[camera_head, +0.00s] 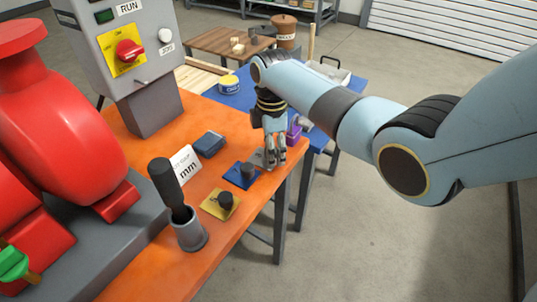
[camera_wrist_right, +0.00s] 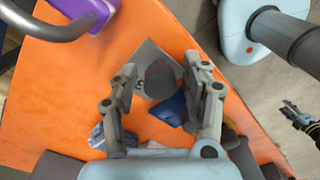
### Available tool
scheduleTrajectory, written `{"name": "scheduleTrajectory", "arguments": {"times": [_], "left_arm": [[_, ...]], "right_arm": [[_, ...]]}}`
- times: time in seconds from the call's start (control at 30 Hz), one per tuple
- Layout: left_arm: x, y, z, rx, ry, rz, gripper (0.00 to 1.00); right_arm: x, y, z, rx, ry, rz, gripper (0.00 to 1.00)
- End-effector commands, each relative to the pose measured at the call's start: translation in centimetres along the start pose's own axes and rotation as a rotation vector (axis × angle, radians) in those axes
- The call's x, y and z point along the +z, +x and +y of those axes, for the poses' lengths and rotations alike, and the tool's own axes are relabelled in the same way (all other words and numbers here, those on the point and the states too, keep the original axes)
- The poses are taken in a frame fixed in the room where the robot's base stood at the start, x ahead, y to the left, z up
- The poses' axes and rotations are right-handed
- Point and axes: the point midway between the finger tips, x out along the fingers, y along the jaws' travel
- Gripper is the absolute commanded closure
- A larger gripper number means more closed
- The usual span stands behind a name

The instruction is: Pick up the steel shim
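The steel shim (camera_head: 257,158) is a thin grey plate with a dark round knob, lying near the right edge of the orange bench. In the right wrist view the plate (camera_wrist_right: 148,53) lies beyond the fingers, and its knob (camera_wrist_right: 159,80) is between the fingertips. My right gripper (camera_head: 275,158) is low over the shim and hides part of it. In the right wrist view the right gripper (camera_wrist_right: 160,76) is open, with small gaps beside the knob. A dark gripper (camera_wrist_right: 297,113), apparently my left one, shows at the right of that view; its finger state is unclear.
A blue shim (camera_head: 242,175) and a brass shim (camera_head: 219,205), both knobbed, lie close by. A blue table (camera_head: 240,97) lies behind.

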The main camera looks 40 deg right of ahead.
Motion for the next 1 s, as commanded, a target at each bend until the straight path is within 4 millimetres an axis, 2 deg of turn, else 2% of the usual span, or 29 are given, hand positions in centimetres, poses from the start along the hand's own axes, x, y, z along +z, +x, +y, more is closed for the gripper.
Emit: {"name": "scheduleTrajectory", "arguments": {"times": [0.03, 0.33, 0.6, 0.73, 0.87, 0.97, 1.0], "left_arm": [[0.0, 0.0, 0.0, 0.0, 0.0, 0.0, 0.6], [0.1, 0.0, 0.0, 0.0, 0.0, -0.001, 0.6], [0.1, 0.0, 0.0, 0.0, 0.0, -0.002, 0.6], [0.1, -0.1, 0.0, 0.0, 0.0, -0.003, 0.6], [0.1, -0.1, 0.0, 0.0, 0.0, -0.003, 0.6], [0.1, -0.1, 0.0, 0.0, 0.0, -0.003, 0.6], [0.1, -0.3, 0.0, 0.0, 0.0, -0.003, 0.6]], "right_arm": [[0.0, 0.0, 0.0, 0.0, 0.0, 0.0, 0.61], [0.0, 0.0, 0.0, 0.0, 0.0, 0.0, 1.0], [0.0, -0.1, 0.0, 0.001, 0.0, 0.0, 1.0], [0.0, -0.8, 0.1, 0.002, 0.0, 0.001, 1.0], [-0.1, -2.4, 0.0, 0.004, 0.0, 0.002, 1.0], [-0.1, -4.5, 0.0, 0.006, 0.0, 0.003, 1.0], [1.0, -4.7, -0.7, 0.002, 0.002, -0.003, 1.0]]}}
